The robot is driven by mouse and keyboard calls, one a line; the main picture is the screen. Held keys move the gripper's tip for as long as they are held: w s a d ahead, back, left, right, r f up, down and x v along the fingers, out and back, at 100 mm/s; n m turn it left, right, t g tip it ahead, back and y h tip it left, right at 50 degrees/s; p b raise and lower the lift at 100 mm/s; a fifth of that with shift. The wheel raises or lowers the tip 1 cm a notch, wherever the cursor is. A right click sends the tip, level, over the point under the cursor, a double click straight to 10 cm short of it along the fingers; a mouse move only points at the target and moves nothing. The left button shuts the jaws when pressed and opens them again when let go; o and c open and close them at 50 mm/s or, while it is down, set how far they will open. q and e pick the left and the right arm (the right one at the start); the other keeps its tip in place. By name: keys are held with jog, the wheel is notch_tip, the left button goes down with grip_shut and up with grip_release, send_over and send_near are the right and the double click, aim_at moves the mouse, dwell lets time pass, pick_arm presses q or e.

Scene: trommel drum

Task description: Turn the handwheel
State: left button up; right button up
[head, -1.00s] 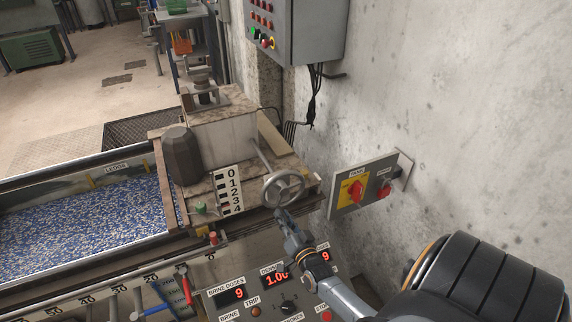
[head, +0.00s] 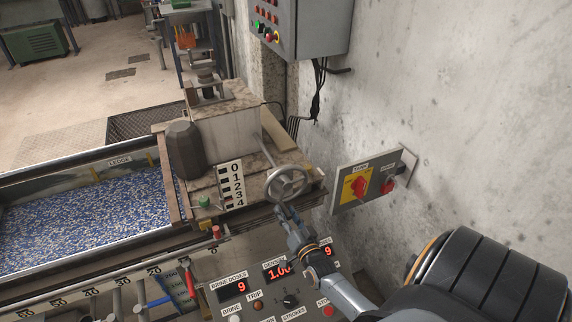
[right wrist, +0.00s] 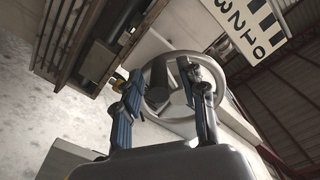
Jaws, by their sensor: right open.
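The grey metal handwheel (head: 287,183) sits at the front right corner of the drum machine's top, on a shaft from the housing. It also shows in the right wrist view (right wrist: 152,98), between and beyond the two fingers. My right gripper (head: 281,210) is open at the wheel's lower edge in the head view. In the right wrist view, my right gripper (right wrist: 157,74) has one finger on each side of the wheel's near part, and the fingertips overlap its rim. I cannot tell whether they touch it. My left gripper is not in view.
A white scale plate numbered 0 to 4 (head: 231,185) stands left of the wheel. A switch plate (head: 361,184) is on the wall at right. A control panel with red displays (head: 262,284) lies below. A trough of blue-white granules (head: 85,222) is at left.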

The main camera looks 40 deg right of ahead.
jog(key=v, duration=1.1)
jog(key=shift+s, duration=0.35)
jog(key=shift+a, duration=0.1)
